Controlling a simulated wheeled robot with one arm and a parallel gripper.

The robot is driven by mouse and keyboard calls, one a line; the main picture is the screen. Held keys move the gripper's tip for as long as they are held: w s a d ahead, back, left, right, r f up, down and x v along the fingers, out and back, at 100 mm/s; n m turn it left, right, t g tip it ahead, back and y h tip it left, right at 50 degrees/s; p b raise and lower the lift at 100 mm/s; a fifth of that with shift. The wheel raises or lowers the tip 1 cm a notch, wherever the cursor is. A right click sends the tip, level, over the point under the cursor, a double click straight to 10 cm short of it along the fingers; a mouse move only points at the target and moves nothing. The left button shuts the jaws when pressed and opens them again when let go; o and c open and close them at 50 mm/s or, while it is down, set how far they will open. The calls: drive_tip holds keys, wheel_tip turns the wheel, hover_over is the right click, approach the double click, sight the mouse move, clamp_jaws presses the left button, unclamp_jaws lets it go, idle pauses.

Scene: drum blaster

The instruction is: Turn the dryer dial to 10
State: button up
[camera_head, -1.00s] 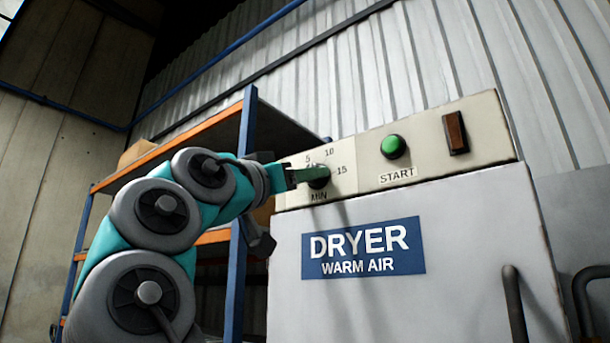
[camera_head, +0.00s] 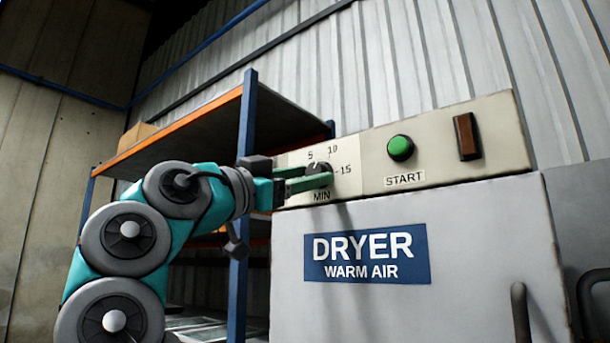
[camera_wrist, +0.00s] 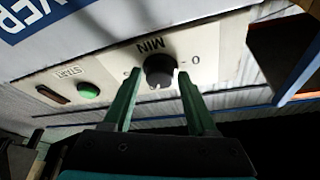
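The dryer dial (camera_head: 319,167) is a dark round knob on the cream panel, with 5, 10 and 15 printed around it and MIN below. The wrist view shows the dial (camera_wrist: 159,67) upside down, between my fingers. A small pale mark shows at its lower edge there, roughly on the side of the 5 and 10; the exact number cannot be read. My gripper (camera_wrist: 158,75) is open, one green finger on each side of the dial, with narrow gaps visible. In the head view my gripper (camera_head: 318,175) reaches the dial from the left and partly covers it.
The green START button (camera_head: 400,148) and a brown rocker switch (camera_head: 467,136) sit right of the dial. The dryer's door (camera_head: 450,250) is below the panel. A shelf rack with a blue post (camera_head: 246,130) stands close behind my arm on the left.

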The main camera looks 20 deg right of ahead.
drive_tip(key=shift+o, duration=1.1)
drive_tip(key=shift+a, duration=0.1)
drive_tip(key=v, duration=0.7)
drive_tip(key=shift+s+a+f+b, duration=0.2)
drive_tip(key=shift+a+b, duration=0.1)
drive_tip(key=shift+b, duration=0.15)
